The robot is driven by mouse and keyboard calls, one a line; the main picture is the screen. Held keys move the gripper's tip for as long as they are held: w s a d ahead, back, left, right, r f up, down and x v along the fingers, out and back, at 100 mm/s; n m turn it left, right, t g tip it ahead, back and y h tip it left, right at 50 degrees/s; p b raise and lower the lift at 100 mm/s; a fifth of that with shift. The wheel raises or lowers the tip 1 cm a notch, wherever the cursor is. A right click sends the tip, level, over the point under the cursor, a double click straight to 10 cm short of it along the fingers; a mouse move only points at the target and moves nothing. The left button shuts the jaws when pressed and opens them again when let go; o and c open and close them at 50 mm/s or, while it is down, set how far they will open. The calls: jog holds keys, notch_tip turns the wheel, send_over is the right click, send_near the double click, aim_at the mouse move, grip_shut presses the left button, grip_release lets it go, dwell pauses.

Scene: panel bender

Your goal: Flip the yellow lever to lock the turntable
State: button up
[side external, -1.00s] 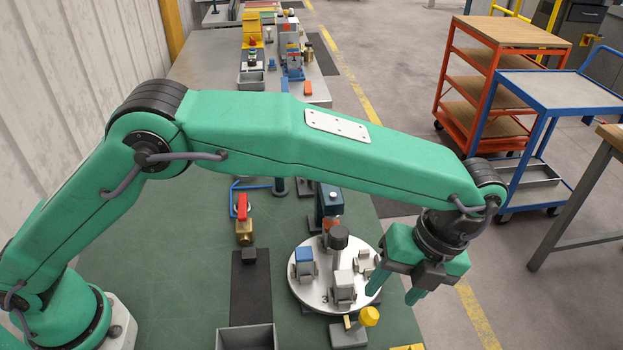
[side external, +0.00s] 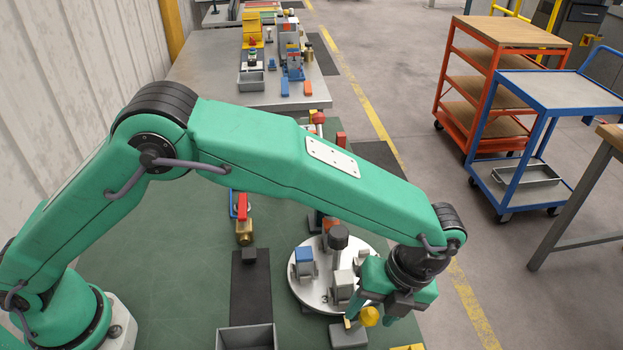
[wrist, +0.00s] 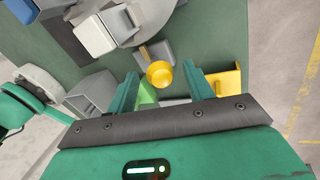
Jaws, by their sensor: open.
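The yellow lever has a round yellow knob (side external: 370,316) on a short arm above a grey block (side external: 347,334), at the front edge of the turntable. My gripper (side external: 372,318) is open just above the lever, with its fingers pointing down. In the wrist view the yellow knob (wrist: 160,74) shows between the two fingertips of my gripper (wrist: 162,72), apart from both fingers. I cannot tell whether the tips are level with it. The turntable (side external: 308,292) is a pale round plate carrying several grey blocks, one with a blue top, and a dark-capped centre post. My gripper partly hides its right side.
A grey open bin (side external: 246,338) stands left of the lever. A red-handled brass valve (side external: 243,225) stands behind the bin. A yellow bracket (wrist: 226,85) lies right of my gripper in the wrist view. The green bench top (side external: 180,270) is clear left of the bin.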

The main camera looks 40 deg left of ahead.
grip_shut()
dwell(0.3)
jog(key=shift+s+a, duration=0.15)
jog(key=shift+s+a+r+t+h, duration=0.2)
jog(key=shift+s+a+t+h, duration=0.25)
jog(key=shift+t+h, duration=0.25)
jog(key=shift+s+a+r+t+h, duration=0.2)
jog(key=shift+s+a+t+h, duration=0.2)
jog(key=shift+t+h, duration=0.25)
jog(key=shift+s+a+t+h, duration=0.75)
jog(key=shift+s+t+h, duration=0.25)
jog(key=shift+h, duration=0.35)
jog(key=shift+f, duration=0.1)
